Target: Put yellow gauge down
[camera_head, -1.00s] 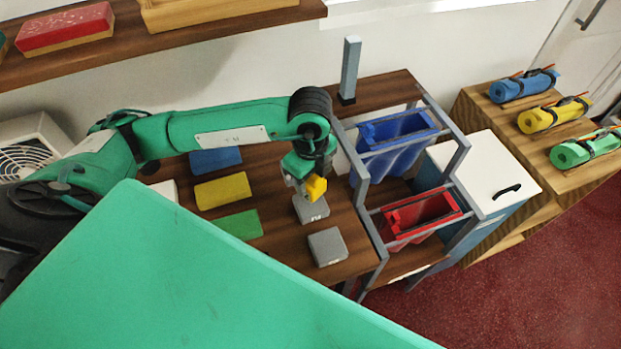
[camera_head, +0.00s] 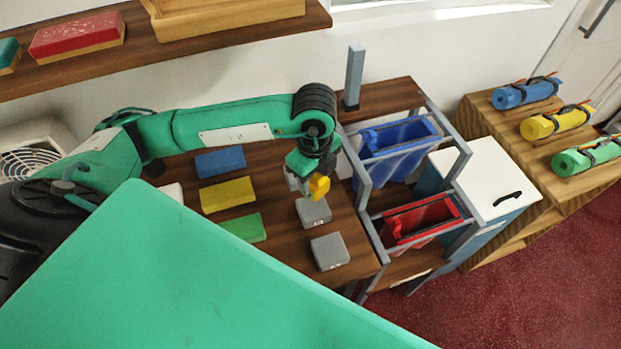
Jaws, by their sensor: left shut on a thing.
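The yellow gauge (camera_head: 319,186) is a small yellow piece held at the tip of my left gripper (camera_head: 306,180). My left gripper is shut on it, pointing down over the right part of the brown table. The gauge shows just above a grey block (camera_head: 314,211); I cannot tell whether it touches the block. A second grey block (camera_head: 329,251) lies nearer the table's front edge. My right gripper is not in view.
Blue (camera_head: 220,161), yellow (camera_head: 228,194) and green (camera_head: 243,228) flat blocks lie on the table left of the gripper. A grey rack holds a blue bin (camera_head: 398,146) and a red bin (camera_head: 418,221) on the right. A grey post (camera_head: 354,77) stands behind.

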